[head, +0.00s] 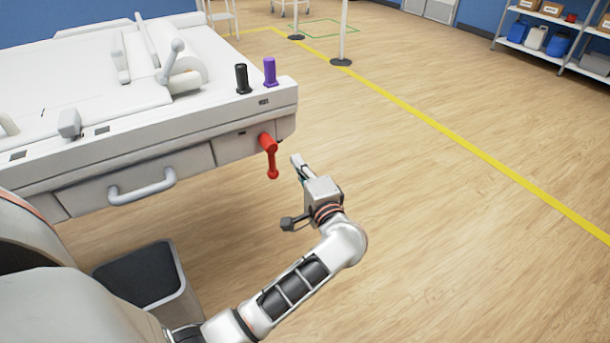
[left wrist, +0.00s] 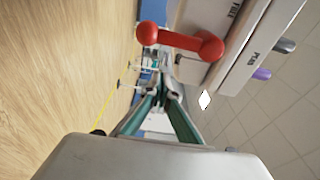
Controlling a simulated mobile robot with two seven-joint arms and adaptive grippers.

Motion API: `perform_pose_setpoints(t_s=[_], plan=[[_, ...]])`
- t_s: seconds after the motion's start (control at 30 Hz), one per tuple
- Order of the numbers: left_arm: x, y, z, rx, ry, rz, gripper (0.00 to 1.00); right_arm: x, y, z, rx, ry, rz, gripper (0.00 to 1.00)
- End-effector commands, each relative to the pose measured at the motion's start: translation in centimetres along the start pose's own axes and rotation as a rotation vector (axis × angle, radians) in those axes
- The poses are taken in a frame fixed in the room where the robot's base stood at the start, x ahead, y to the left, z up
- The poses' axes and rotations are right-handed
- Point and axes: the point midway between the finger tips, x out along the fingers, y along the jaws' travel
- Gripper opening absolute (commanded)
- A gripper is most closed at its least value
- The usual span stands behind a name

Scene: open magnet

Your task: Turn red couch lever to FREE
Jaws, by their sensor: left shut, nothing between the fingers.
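The red couch lever (head: 268,155) is on the front face of the white couch end, near its right corner. In the head view its arm hangs down, with a round knob at the lower end. My left gripper (head: 297,160) is just to the right of the lever, apart from it in the head view, its fingers shut and empty. In the left wrist view the lever (left wrist: 180,40) lies across the top, beyond the fingertips (left wrist: 163,88). My right gripper is not in view.
The white couch (head: 110,140) fills the left, with a grey handle (head: 142,188) on its front. A black knob (head: 242,79) and a purple knob (head: 270,72) stand on its top corner. A grey bin (head: 150,280) stands below.

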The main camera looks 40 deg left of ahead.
Motion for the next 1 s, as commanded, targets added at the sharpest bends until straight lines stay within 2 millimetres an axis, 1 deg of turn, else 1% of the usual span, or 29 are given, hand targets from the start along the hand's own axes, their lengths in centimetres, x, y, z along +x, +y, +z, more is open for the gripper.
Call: perform_pose_setpoints(t_s=[0.03,0.1,0.13,0.23,0.43,0.6,1.0], plan=[[1.0,0.0,0.1,0.002,-0.002,-0.002,0.0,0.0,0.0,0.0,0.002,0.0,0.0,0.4],[1.9,0.0,0.2,0.002,-0.001,-0.002,0.0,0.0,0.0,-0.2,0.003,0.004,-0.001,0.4],[1.5,0.0,0.7,0.002,0.001,0.0,0.0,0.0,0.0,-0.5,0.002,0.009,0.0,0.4],[1.0,-0.1,2.0,0.0,0.0,-0.001,0.0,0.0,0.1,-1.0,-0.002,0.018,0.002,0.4],[0.4,0.0,3.5,0.0,-0.001,0.0,0.0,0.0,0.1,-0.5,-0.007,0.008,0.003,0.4],[0.3,0.0,3.8,0.0,-0.001,0.0,0.0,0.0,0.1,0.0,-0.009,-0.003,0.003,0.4],[0.5,0.0,4.0,0.011,0.0,0.001,0.0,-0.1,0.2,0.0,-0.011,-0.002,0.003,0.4]])
